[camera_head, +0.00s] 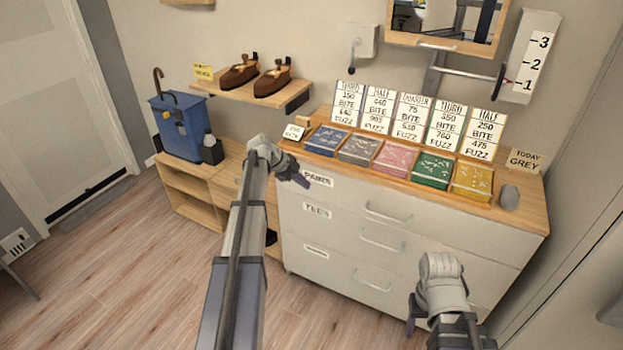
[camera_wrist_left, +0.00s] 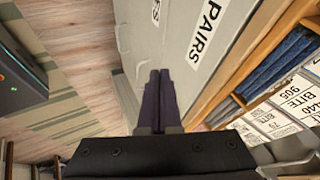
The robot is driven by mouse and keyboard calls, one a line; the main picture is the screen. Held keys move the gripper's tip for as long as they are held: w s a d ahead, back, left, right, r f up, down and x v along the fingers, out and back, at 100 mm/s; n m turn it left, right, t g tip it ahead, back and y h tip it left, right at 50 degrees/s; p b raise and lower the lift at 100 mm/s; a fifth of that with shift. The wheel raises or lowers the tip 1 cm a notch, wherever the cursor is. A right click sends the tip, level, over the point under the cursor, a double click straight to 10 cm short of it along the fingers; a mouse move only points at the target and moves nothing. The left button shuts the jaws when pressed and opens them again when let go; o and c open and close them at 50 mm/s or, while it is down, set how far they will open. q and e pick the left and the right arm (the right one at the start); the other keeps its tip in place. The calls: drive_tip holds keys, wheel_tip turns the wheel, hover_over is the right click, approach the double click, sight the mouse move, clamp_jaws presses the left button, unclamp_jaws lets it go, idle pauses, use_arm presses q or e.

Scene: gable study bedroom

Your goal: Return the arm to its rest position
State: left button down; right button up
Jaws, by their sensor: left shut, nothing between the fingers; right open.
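My left arm reaches forward in the head view. Its gripper (camera_head: 300,180) is at the left front corner of the white drawer chest (camera_head: 400,215), just below the chest's top edge. In the left wrist view the two dark fingers (camera_wrist_left: 160,90) are together with nothing between them, beside the "PAIRS" drawer front (camera_wrist_left: 210,35). My right gripper (camera_head: 412,322) is low in front of the chest at the right. Its fingers are mostly hidden behind its own wrist in the head view.
Coloured boxes stand on the chest's wooden top, including a green one (camera_head: 434,170), with several price cards behind. Left are a low wooden shelf unit (camera_head: 195,190), a blue bin (camera_head: 180,125) and a wall shelf with brown shoes (camera_head: 240,72). The floor (camera_head: 120,270) at left is clear.

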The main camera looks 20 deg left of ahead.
use_arm(q)
drive_tip(key=s+d+n+g+y+p, duration=0.15)
drive_tip(key=s+d, duration=0.25)
drive_tip(key=d, duration=0.4)
drive_tip(key=s+d+r+n+g+p, duration=0.1)
drive_tip(key=s+d+n+p, duration=0.1)
drive_tip(key=s+d, duration=0.35)
drive_tip(key=s+d+n+g+p, duration=0.1)
drive_tip(key=s+d+n+g, duration=0.15)
drive_tip(key=d, duration=0.65)
drive_tip(key=s+d+r+n+y+p, duration=0.1)
drive_tip(key=s+d, duration=0.4)
drive_tip(key=s, duration=0.5)
drive_tip(key=s+d+r+n+y+p, duration=0.2)
drive_tip(key=s+d+n, duration=0.4)
drive_tip(key=s, duration=0.3)
drive_tip(key=shift+s+d+r+g+y+p, duration=0.3)
drive_tip(key=shift+s+g+y+p, duration=0.1)
drive_tip(key=shift+y+p, duration=0.35)
